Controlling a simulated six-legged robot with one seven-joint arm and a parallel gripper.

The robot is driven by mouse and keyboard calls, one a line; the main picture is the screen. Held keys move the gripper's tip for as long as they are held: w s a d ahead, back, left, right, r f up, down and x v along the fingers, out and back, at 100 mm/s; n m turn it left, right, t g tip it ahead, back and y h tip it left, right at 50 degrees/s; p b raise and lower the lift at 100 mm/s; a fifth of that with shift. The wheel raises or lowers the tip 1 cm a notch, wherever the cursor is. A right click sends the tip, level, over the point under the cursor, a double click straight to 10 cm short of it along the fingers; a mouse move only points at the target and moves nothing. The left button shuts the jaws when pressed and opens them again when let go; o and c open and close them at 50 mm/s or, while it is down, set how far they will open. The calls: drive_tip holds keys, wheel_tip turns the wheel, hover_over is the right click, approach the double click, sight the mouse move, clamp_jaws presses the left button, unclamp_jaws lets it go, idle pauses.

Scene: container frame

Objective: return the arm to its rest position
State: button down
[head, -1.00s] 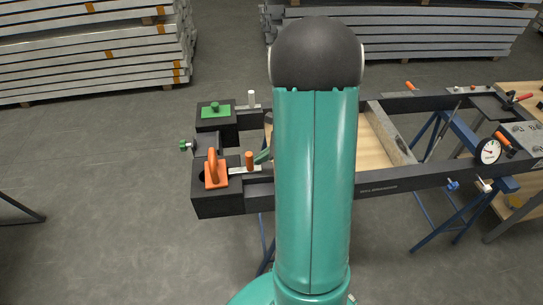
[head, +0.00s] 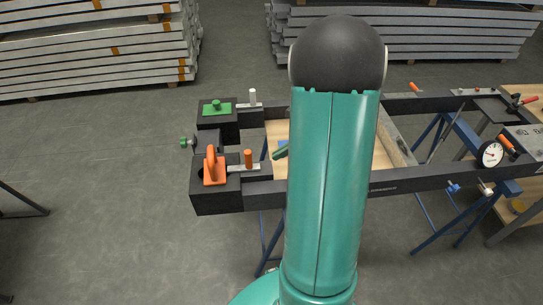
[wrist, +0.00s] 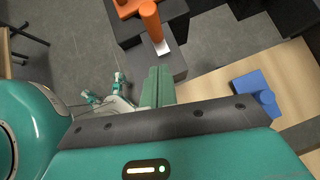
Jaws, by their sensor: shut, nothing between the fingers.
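My arm (head: 328,190) stands upright in the middle of the head view, teal with a black rounded joint on top. It hides most of my gripper there; a small green piece of it (head: 281,152) shows at the arm's left edge. In the wrist view my gripper (wrist: 158,84) has its green fingers together, with nothing between them. They point toward the dark frame's corner, below the small orange post (wrist: 150,22). I cannot tell how far the fingertips are from the frame.
The black frame (head: 430,177) rests on blue trestles. An orange handle (head: 213,168), an orange post (head: 248,158) and a green block (head: 216,108) sit on its left end. A blue part (wrist: 256,88) lies on wood. Floor at left is open; metal stacks (head: 100,45) stand behind.

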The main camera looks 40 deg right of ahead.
drive_tip(key=v, duration=0.7)
drive_tip(key=shift+r, duration=0.3)
drive_tip(key=shift+s+d+f, duration=0.1)
drive_tip(key=shift+s+d, duration=0.05)
drive_tip(key=shift+d, duration=0.1)
